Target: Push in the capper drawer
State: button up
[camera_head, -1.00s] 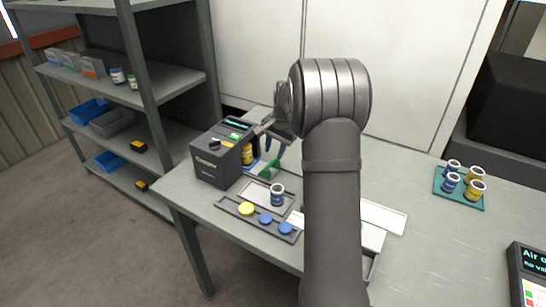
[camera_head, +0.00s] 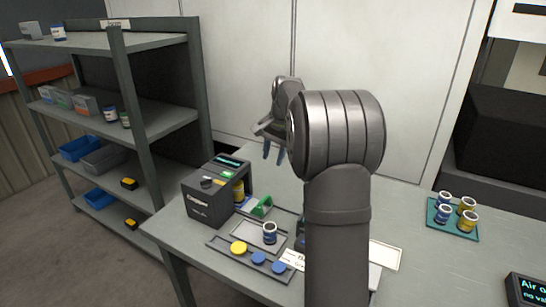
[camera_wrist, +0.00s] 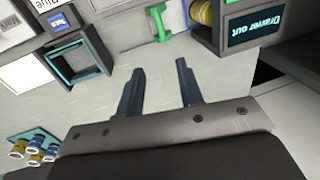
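The capper (camera_head: 208,200) is a dark box at the left end of the table. In the wrist view its display (camera_wrist: 255,27) reads "Drawer out". Its drawer, with a green handle (camera_head: 262,207), sticks out to the right, and the handle also shows in the wrist view (camera_wrist: 158,22). A yellow jar (camera_head: 239,191) stands by the capper's opening, partly hidden. My gripper (camera_head: 272,152) is raised above the table, apart from the handle. In the wrist view its dark fingers (camera_wrist: 160,68) are spread with nothing between them.
A tray with a blue jar (camera_head: 270,233) and a strip of yellow and blue caps (camera_head: 258,258) lie in front of the capper. A teal tray (camera_head: 453,233) of jars is at right. A shelf unit (camera_head: 150,120) stands left. My arm hides the middle.

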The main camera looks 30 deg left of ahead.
jog(key=shift+f, duration=0.1)
jog(key=c, duration=0.3)
jog(key=shift+s+d+f, duration=0.1)
jog(key=shift+d+f, duration=0.1)
jog(key=shift+f, duration=0.05)
grip_shut()
jog(key=s+d+f+n+t+y, duration=0.1)
jog(key=s+d+f+t+y, duration=0.25)
jog(key=d+f, duration=0.35)
jog(key=shift+t+h, duration=0.25)
jog(key=shift+t, duration=0.1)
jog(key=x, duration=0.9)
jog(key=shift+s+a+f, duration=0.1)
jog(key=shift+a+f, duration=0.05)
jog(key=shift+f, duration=0.3)
jog(key=a, duration=0.3)
jog(key=shift+a+f, duration=0.15)
jog(key=shift+f, duration=0.25)
jog(key=shift+a, duration=0.4)
